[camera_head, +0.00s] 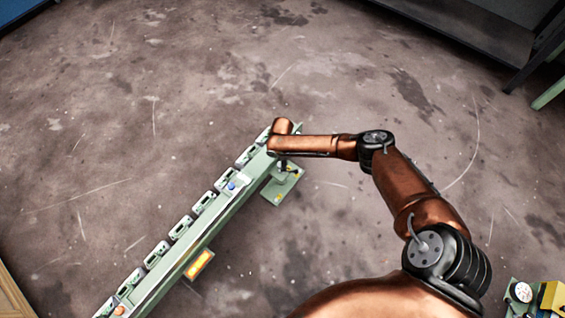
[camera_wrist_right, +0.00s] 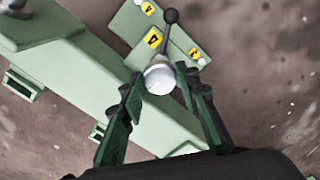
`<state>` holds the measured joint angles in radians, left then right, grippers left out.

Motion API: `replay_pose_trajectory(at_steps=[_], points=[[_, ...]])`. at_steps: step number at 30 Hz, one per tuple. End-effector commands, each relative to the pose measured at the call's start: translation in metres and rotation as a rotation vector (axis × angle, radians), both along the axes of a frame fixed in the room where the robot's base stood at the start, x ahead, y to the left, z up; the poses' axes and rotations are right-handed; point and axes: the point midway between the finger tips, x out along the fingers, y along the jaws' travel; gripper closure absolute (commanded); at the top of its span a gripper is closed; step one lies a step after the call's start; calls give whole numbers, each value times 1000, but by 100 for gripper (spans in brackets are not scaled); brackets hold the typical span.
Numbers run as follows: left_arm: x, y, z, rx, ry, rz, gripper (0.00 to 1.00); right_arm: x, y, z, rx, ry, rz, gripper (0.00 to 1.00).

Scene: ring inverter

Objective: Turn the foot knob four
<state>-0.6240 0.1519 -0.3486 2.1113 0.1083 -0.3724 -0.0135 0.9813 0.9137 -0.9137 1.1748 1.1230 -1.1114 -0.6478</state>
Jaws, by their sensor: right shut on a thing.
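The foot knob (camera_wrist_right: 160,77) is a round, silvery knob with a pale top in the right wrist view. It sits by a light green foot plate (camera_wrist_right: 128,22) with yellow labels; the nearest label seems to carry a 4, seen at an angle. My right gripper (camera_wrist_right: 161,70) has a dark green finger on each side of the knob and is shut on it. In the head view the foot plate (camera_head: 279,190) sticks out at the far end of a long green rail (camera_head: 196,238). My right wrist covers the knob there. My left gripper is not in view.
A lever with a black ball (camera_wrist_right: 171,16) stands just beyond the knob. The rail carries a row of green brackets (camera_head: 181,227), a blue button (camera_head: 231,186) and an orange panel (camera_head: 199,264). Yellow-green equipment (camera_head: 550,297) stands at lower right.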

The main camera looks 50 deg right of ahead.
Motion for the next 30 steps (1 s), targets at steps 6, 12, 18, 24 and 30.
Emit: replay_pose_trajectory(at_steps=[6,12,18,24,30], points=[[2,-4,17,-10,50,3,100,0,2,3,3,-2,-167,94],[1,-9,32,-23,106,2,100,0,2,3,4,-1,-356,94],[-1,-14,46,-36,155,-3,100,0,2,2,3,-1,-547,94],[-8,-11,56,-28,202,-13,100,0,2,2,3,0,-737,94],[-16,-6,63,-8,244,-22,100,0,2,1,2,0,-927,94]])
